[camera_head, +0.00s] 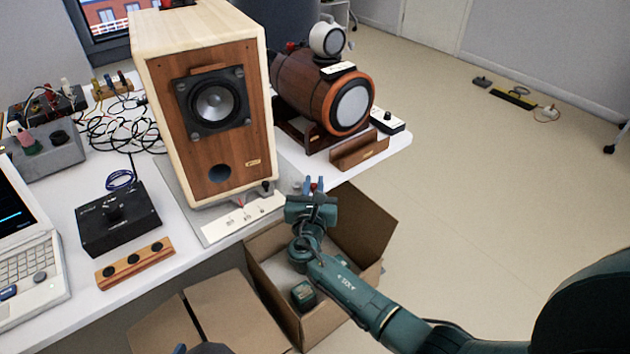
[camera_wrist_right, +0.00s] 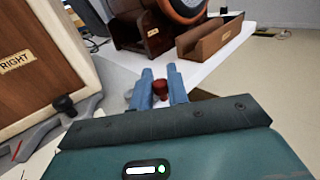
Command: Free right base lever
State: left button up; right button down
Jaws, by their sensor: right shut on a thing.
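The wooden speaker (camera_head: 222,130) stands on a grey base (camera_head: 215,228) at the table's edge; in the right wrist view its front plate reads RIGHT (camera_wrist_right: 15,61). A black knob (camera_head: 266,186) sits at the base's right side and also shows in the right wrist view (camera_wrist_right: 64,104). My right gripper (camera_head: 314,184) is shut on a red knob (camera_wrist_right: 160,86), which sits between its blue fingers. What lies under the red knob is hidden. A blue tip and dark shape at the head view's bottom edge look like part of my left gripper (camera_head: 182,349).
A barrel-shaped speaker (camera_head: 310,88) and a wooden tray (camera_head: 359,152) are to the right on the table. A black box (camera_head: 117,220) and laptop (camera_head: 30,262) are left.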

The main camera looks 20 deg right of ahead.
jog(key=shift+s+a+m+g+h+b, duration=0.1)
jog(key=shift+a+m+g+h+b, duration=0.2)
jog(key=shift+m+h, duration=0.3)
jog(key=shift+s+a+m+g+h+b, duration=0.15)
jog(key=shift+m+g+h, duration=0.25)
jog(key=shift+h, duration=0.4)
jog(key=shift+d, duration=0.1)
jog(key=c, duration=1.4)
grip_release()
jog(key=shift+c, duration=0.2)
